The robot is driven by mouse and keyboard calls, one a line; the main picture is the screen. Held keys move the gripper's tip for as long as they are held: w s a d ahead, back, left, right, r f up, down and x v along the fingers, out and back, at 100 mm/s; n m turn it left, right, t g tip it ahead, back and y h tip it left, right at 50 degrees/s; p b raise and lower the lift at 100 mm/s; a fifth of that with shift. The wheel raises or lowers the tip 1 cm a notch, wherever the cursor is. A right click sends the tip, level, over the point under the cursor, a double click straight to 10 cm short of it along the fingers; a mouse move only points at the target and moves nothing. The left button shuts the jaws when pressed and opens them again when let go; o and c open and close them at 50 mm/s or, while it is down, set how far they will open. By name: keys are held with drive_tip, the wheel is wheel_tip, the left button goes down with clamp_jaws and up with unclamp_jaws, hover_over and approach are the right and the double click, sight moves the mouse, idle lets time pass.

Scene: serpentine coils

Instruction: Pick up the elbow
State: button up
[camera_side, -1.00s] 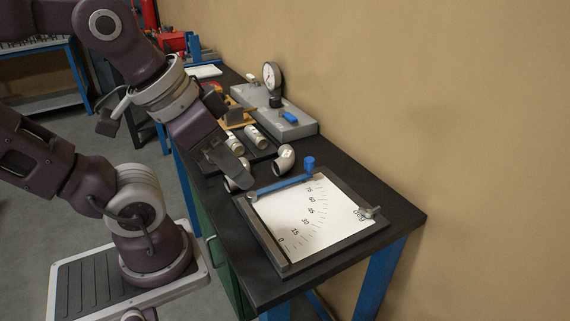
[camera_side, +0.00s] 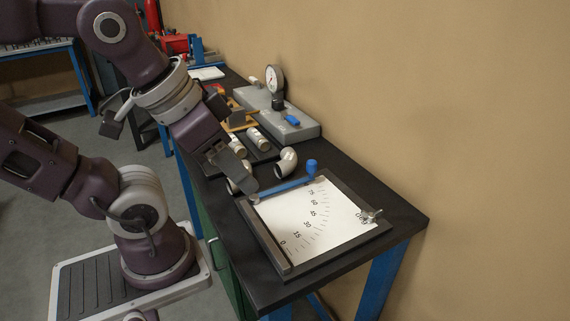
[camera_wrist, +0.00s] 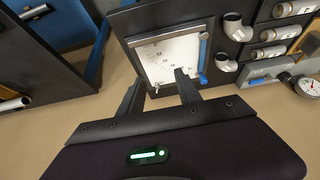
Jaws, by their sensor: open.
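Two grey-white pipe elbows lie on the dark bench. One elbow (camera_side: 286,162) stands clear beside the protractor plate in the side view; the other elbow (camera_side: 234,187) is partly hidden behind my gripper (camera_side: 247,184). Both also show in the wrist view, one near the top right (camera_wrist: 236,27) and one below it (camera_wrist: 226,66). My gripper's two dark fingers (camera_wrist: 160,82) are apart and empty in the wrist view. They are over the protractor plate's side, left of both elbows there. I cannot tell the fingertips' height above the bench.
The white protractor plate (camera_side: 336,224) with its blue-handled arm (camera_side: 288,187) fills the bench's near end. Straight pipe fittings (camera_side: 258,139) lie in a dark tray beyond the elbows. A grey block (camera_side: 300,127) carries a dial gauge (camera_side: 274,77). The wall runs close along the bench's right side.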

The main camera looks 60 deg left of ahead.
drive_tip(key=o, duration=0.4)
drive_tip(key=n+g, duration=0.6)
drive_tip(key=n, duration=0.3)
hover_over(288, 156)
drive_tip(key=f, duration=1)
drive_tip(key=shift+s+a, duration=0.15)
drive_tip(key=shift+a, duration=0.2)
drive_tip(key=f, duration=0.6)
drive_tip(key=shift+d+f, duration=0.35)
drive_tip(key=shift+f, duration=0.05)
